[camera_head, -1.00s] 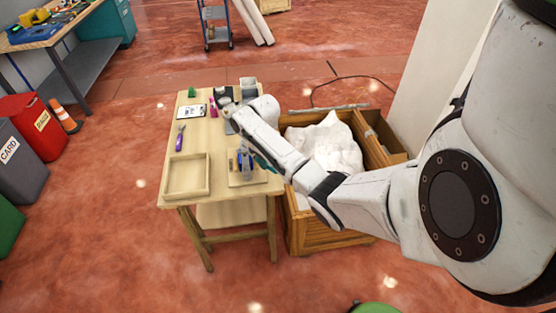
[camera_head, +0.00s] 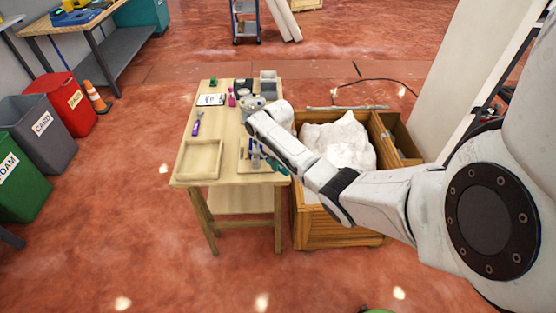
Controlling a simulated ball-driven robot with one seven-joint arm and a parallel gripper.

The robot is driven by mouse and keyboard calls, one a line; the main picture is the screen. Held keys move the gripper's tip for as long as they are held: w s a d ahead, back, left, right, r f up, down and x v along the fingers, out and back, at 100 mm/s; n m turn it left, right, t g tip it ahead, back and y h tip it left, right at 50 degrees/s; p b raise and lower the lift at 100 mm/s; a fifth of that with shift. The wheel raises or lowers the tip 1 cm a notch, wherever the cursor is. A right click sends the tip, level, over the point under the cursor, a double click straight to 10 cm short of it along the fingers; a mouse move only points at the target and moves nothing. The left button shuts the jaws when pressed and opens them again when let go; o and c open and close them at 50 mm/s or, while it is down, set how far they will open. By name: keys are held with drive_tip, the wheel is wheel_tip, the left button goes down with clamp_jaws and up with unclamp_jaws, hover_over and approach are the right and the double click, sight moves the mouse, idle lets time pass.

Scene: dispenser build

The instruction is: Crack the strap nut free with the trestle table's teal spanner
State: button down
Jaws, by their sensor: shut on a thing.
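The wooden trestle table (camera_head: 220,140) stands left of centre, with my arm reaching over its right side. A small teal piece, apparently the teal spanner (camera_head: 279,166), shows just below my forearm at the table's right edge. My gripper is mostly hidden behind my bent wrist and forearm; it is shut, apparently on this spanner. The spanner's ends are too small and covered to make out. I cannot make out the strap nut.
A tool holder (camera_head: 247,165) and an empty wooden tray (camera_head: 182,162) are on the table. A purple-handled tool (camera_head: 197,124) and a clipboard (camera_head: 210,99) lie farther back. A wooden crate (camera_head: 325,233) with a white lumpy load (camera_head: 338,143) stands close on the right.

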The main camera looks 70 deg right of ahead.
drive_tip(key=shift+f+b, duration=0.9)
drive_tip(key=shift+f, duration=0.3)
idle(0.4)
drive_tip(key=shift+d, duration=0.1)
drive_tip(key=shift+s+d+n+b, duration=0.15)
drive_tip(key=shift+d+n+b, duration=0.15)
drive_tip(key=shift+d+n, duration=0.3)
drive_tip(key=shift+s+d+n+b, duration=0.15)
drive_tip(key=shift+d+n+b, duration=0.1)
drive_tip(key=shift+d+n, duration=0.3)
drive_tip(key=shift+a, duration=0.1)
drive_tip(key=shift+s+d+n+b, duration=0.1)
drive_tip(key=shift+d+n+b, duration=0.75)
drive_tip(key=shift+d+n, duration=0.4)
